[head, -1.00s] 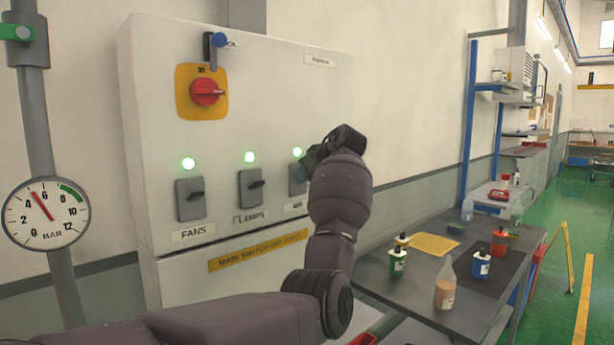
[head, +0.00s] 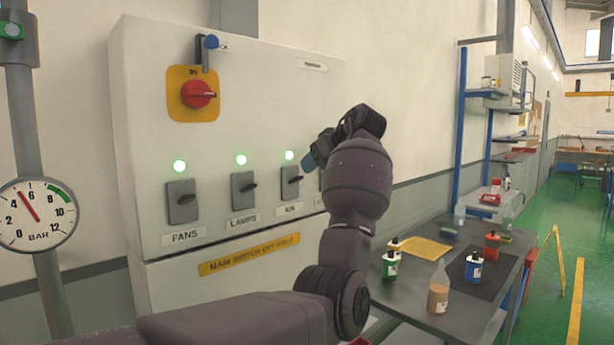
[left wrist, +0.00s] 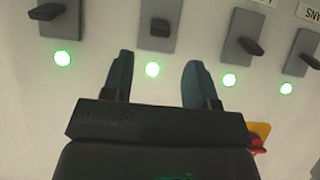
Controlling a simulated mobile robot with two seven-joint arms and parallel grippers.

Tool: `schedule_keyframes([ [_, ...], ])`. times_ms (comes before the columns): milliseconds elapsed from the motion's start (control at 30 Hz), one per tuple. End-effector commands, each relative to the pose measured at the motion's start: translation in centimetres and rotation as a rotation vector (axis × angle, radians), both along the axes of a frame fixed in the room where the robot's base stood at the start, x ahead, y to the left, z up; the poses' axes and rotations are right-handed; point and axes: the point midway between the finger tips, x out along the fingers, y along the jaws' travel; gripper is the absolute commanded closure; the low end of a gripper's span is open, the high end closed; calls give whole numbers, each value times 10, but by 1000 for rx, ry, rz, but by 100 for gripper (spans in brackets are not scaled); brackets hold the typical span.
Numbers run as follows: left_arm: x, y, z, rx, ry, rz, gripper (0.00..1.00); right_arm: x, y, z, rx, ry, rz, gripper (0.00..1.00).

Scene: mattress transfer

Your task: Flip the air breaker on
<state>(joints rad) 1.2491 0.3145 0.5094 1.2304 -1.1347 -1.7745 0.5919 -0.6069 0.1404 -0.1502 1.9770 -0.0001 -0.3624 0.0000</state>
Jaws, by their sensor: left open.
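The air breaker (head: 291,184) is the third grey switch from the left on the white panel, with a black handle and a lit green lamp (head: 289,155) above it. In the left wrist view the panel appears upside down, and the air breaker (left wrist: 160,30) lies just beyond my fingertips. My left gripper (head: 312,158) is open and empty, to the right of the lamp in the head view. In the wrist view its two blue-green fingers (left wrist: 157,75) stand either side of that lamp. Contact with the panel cannot be told. My right gripper is out of view.
The fans (head: 182,203) and lamps (head: 243,191) breakers sit to the left with lit green lamps. A fourth breaker (left wrist: 60,18) is mostly hidden by my arm in the head view. A red main switch (head: 198,94) is above. A table (head: 425,315) with bottles stands right.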

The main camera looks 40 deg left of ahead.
Motion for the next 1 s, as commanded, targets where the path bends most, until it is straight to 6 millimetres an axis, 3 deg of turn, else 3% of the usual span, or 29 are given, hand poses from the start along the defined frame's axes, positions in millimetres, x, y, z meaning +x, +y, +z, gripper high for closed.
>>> schedule_keyframes([
  [300,-2,-21,14,0,0,0,47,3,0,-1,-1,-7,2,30],
  [1000,4,-18,20,42,20,-56,47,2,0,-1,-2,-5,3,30],
])
